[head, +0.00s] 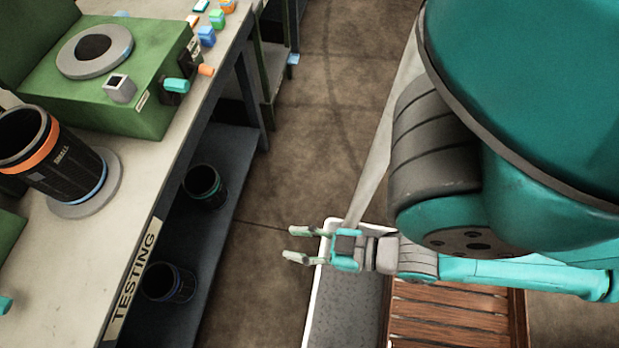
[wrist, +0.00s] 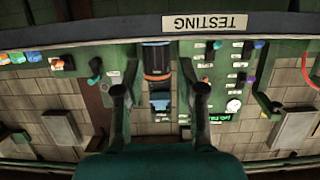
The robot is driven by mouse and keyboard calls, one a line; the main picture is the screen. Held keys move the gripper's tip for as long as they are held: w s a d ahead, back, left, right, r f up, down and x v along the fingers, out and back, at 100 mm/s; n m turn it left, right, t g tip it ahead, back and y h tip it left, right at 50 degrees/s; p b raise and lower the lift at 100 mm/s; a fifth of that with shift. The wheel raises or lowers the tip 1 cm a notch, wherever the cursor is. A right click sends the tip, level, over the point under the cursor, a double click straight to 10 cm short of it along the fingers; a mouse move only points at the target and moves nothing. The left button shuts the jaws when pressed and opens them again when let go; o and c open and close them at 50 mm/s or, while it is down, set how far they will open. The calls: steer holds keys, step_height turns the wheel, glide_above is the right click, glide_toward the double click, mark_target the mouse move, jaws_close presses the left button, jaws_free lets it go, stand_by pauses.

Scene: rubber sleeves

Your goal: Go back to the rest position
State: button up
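My gripper (head: 293,244) is open and empty in the head view. It is held out over the floor, to the right of the testing bench and apart from it. In the wrist view its two fingers (wrist: 159,93) stand wide apart with nothing held between them. A black sleeve with an orange band and a blue band (head: 60,160) stands on a grey round base on the bench. A dark sleeve with an orange band (wrist: 157,62) shows in the wrist view, beyond the fingers and not touched by them.
The bench (head: 150,195) with its TESTING label runs along the left, carrying a green tester (head: 125,85). Two dark sleeves (head: 204,187) (head: 170,283) stand on its lower shelf. Bare floor (head: 270,190) lies between bench and gripper. A wooden slatted surface (head: 450,318) is at the bottom.

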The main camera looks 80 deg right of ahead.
steer(key=shift+v, duration=1.1)
